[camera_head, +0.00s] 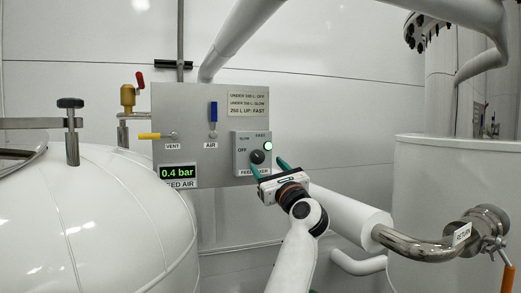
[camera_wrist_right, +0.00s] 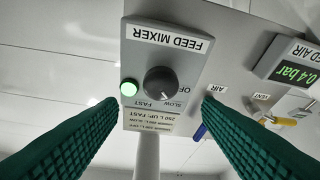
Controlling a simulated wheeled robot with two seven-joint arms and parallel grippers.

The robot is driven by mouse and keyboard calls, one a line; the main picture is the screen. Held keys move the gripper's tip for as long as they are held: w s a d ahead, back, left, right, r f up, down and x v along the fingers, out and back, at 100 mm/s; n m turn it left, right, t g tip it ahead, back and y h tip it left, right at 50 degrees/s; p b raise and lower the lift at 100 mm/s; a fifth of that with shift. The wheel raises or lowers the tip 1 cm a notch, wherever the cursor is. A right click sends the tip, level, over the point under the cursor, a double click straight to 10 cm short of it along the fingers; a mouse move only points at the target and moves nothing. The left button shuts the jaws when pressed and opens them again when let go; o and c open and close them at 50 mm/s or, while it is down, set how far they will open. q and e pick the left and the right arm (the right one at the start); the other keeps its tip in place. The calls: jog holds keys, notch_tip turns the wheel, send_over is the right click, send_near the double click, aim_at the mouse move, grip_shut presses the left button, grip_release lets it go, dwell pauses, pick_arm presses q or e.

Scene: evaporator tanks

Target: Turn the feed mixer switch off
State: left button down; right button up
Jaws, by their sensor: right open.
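The feed mixer switch is a black round knob (camera_head: 257,157) on a grey box (camera_head: 241,140) marked OFF, SLOW and FAST. A green lamp (camera_head: 268,146) beside the knob is lit. In the right wrist view the knob (camera_wrist_right: 160,82) and its FEED MIXER label appear upside down. I cannot tell for certain which mark the knob points to. My right gripper (camera_head: 269,167) is open, just in front of the box, and covers part of its label. Its green fingers (camera_wrist_right: 160,100) stand apart on either side of the knob, with no visible contact. My left gripper is out of view.
The grey panel (camera_head: 222,107) also bears a blue AIR handle (camera_head: 213,112), a yellow VENT handle (camera_head: 150,136) and a display (camera_head: 178,173) reading 0.4 bar. A white tank (camera_head: 110,220) stands left, and a RETURN pipe (camera_head: 415,245) runs at right.

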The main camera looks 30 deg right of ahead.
aim_at(259, 159)
jog(key=x, duration=0.1)
jog(key=p+x, duration=0.1)
jog(key=x, duration=0.2)
jog(key=shift+w+d+f, duration=0.1)
jog(key=shift+w+f, duration=0.15)
jog(key=shift+w, duration=0.1)
jog(key=shift+w+d+r+p, duration=0.1)
jog(key=shift+w+r+p, duration=0.2)
jog(key=shift+w+p, duration=0.35)
jog(key=shift+c, duration=1.1)
jog(key=shift+w, duration=0.1)
jog(key=c, duration=0.8)
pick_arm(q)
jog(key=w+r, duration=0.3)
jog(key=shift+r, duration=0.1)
pick_arm(e)
jog(key=shift+o, duration=0.2)
